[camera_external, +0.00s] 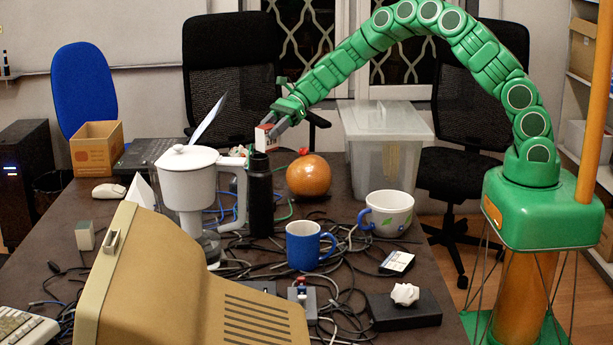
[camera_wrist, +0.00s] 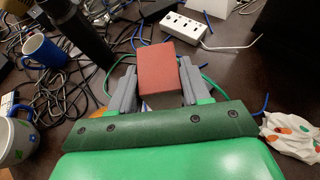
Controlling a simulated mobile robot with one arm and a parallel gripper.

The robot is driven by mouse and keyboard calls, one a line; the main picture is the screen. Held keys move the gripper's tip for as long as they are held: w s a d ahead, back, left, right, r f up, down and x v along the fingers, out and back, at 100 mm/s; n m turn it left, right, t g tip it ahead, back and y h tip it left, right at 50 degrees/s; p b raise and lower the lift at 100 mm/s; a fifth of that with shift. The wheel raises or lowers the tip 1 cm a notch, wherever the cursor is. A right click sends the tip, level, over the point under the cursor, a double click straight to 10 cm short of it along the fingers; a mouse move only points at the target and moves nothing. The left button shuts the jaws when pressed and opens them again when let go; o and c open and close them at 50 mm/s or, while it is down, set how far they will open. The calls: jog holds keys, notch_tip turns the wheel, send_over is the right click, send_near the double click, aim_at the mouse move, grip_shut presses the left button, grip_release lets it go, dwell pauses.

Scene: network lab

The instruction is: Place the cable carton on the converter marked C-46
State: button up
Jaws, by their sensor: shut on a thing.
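The cable carton, a small box with a white and red side, is in my gripper (camera_external: 277,126), held in the air over the far part of the table. In the wrist view the carton (camera_wrist: 165,70) shows a plain reddish face between the two grey fingers, which are shut on it. No marking C-46 can be read in either view, so I cannot tell which device is that converter. Small devices on the table are a dark box with a pale label (camera_external: 397,262) at the right and a grey unit (camera_external: 302,293) near the front.
Below my gripper stand a black bottle (camera_external: 260,195), a white jug (camera_external: 188,178) and an orange ball-shaped object (camera_external: 308,176). A blue mug (camera_external: 304,246), a white cup (camera_external: 388,212) and many loose cables crowd the middle. An old beige monitor (camera_external: 180,285) blocks the front left.

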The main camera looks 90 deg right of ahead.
jog(key=shift+w+d+f, duration=0.3)
jog(key=shift+w+f, duration=0.75)
jog(key=shift+f, duration=0.05)
jog(key=shift+w+d+f, duration=0.3)
jog(key=shift+w+f, duration=0.75)
jog(key=shift+w, duration=0.05)
jog(key=shift+w+d+f, duration=0.3)
jog(key=shift+w+f, duration=0.75)
jog(key=shift+f, duration=0.05)
jog(key=shift+w+f, duration=0.15)
jog(key=shift+f, duration=1.55)
jog(key=shift+f, duration=0.1)
jog(key=o, duration=1.1)
